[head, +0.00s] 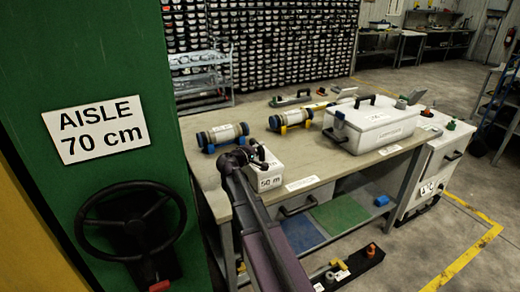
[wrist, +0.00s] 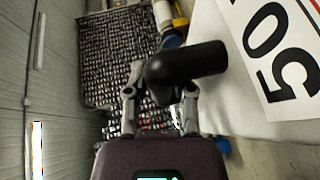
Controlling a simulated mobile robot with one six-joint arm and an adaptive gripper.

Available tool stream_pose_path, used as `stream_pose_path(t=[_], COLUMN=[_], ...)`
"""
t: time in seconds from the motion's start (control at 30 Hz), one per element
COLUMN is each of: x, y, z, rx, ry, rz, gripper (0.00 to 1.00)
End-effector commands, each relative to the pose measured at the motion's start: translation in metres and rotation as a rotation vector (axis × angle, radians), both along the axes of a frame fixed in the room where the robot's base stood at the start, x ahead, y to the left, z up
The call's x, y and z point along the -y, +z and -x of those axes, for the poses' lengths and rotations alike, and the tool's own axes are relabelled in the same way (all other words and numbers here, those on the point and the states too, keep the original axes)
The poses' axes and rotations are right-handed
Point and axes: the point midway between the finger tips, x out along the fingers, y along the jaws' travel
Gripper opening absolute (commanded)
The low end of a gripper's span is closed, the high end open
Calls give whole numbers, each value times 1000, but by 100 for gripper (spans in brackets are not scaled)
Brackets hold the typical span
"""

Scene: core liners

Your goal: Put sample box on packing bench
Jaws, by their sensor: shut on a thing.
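In the wrist view, the black handle (wrist: 190,68) lies between the fingers of my gripper (wrist: 160,92), and the labelled white face (wrist: 240,85) fills the right side. The box overlaps the bench top in the head view; I cannot tell whether it touches it. Its underside is hidden.
A larger white case (head: 375,128) and blue- and yellow-ended cylinders (head: 222,135) stand on the bench. A green panel with a black handwheel (head: 132,222) is close on the left. A white cabinet (head: 432,165) stands right of the bench. Floor beyond the yellow line is clear.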

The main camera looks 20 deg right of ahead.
Motion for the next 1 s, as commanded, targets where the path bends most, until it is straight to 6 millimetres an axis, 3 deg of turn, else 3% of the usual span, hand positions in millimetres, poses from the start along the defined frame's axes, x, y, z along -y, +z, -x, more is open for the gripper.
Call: stream_pose_path(t=[0.03,0.13,0.67,1.0], x=[0,0,-1,-33], y=[-1,0,3,10], z=[0,0,0,18], rx=[0,0,0,0], ry=[0,0,1,3], rz=[0,0,0,0], gripper=[38,67,67,67])
